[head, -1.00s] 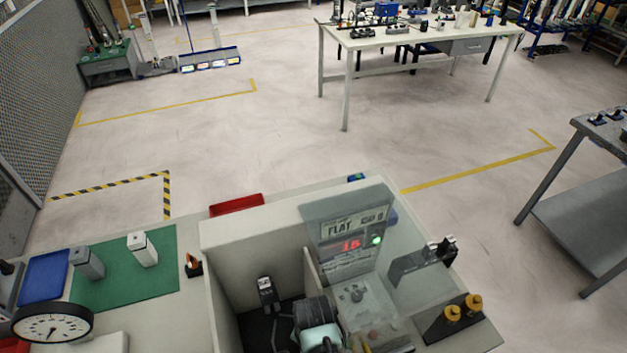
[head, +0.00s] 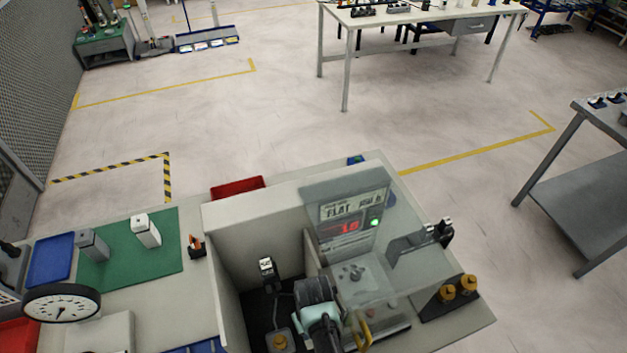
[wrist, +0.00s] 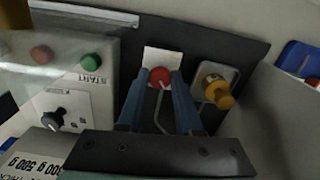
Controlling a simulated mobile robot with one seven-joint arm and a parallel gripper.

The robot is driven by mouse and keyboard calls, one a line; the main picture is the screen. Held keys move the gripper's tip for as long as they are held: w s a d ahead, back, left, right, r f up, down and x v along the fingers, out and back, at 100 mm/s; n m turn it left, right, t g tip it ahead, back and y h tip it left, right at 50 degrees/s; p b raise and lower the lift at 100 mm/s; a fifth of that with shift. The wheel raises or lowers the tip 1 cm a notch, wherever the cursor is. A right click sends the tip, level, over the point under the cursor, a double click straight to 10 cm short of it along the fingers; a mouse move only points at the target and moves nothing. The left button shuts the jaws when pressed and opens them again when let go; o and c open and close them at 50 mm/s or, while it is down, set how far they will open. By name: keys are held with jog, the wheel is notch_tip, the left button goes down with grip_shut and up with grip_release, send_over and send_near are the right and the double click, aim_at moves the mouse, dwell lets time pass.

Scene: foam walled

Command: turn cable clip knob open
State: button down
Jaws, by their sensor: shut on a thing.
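In the wrist view, a small round red knob (wrist: 160,77) sits in front of a white plate (wrist: 153,58) on a dark base. It appears to be the cable clip knob. My gripper (wrist: 161,84) has its two blue-grey fingers on either side of it, shut on it. A thin grey cable or rod (wrist: 159,112) runs from the knob down between the fingers. In the head view, my arm's end is inside the walled bay, and the red knob and fingertips are hidden. I cannot tell how far the knob is turned.
An orange knob (wrist: 218,92) on a grey block stands close beside my gripper; it also shows in the head view (head: 282,342). A control panel (wrist: 85,85) with a green START button and black dial lies opposite. Bay walls (head: 255,228) and a clear shield (head: 385,255) limit free room.

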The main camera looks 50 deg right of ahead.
jog(key=shift+n, duration=0.6)
jog(key=c, duration=0.6)
grip_release()
notch_tip(320, 180, up, 13)
jog(key=shift+b, duration=0.7)
